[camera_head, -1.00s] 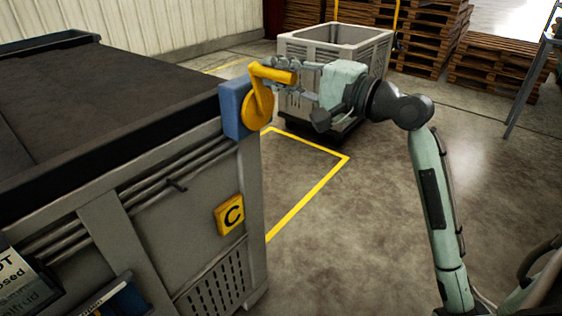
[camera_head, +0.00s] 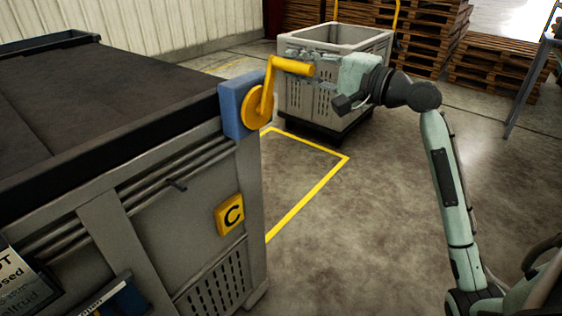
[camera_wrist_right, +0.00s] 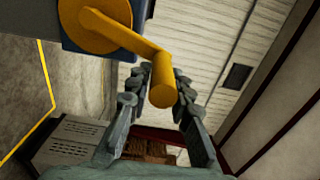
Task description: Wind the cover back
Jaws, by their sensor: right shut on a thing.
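The black cover (camera_head: 90,110) lies over the top of the grey crate marked C (camera_head: 150,205). A yellow crank (camera_head: 265,98) sits on a blue housing (camera_head: 232,108) at the crate's near right corner. Its arm points up, with its handle (camera_head: 291,66) sticking out to the right. My right gripper (camera_head: 310,68) is at the handle, which also shows in the right wrist view (camera_wrist_right: 163,88) between the two fingers (camera_wrist_right: 162,92). It is shut on the handle. My left gripper is out of view.
A second grey crate (camera_head: 340,45) stands behind my right gripper. Stacked wooden pallets (camera_head: 425,30) are at the back. A yellow floor line (camera_head: 310,195) runs beside crate C.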

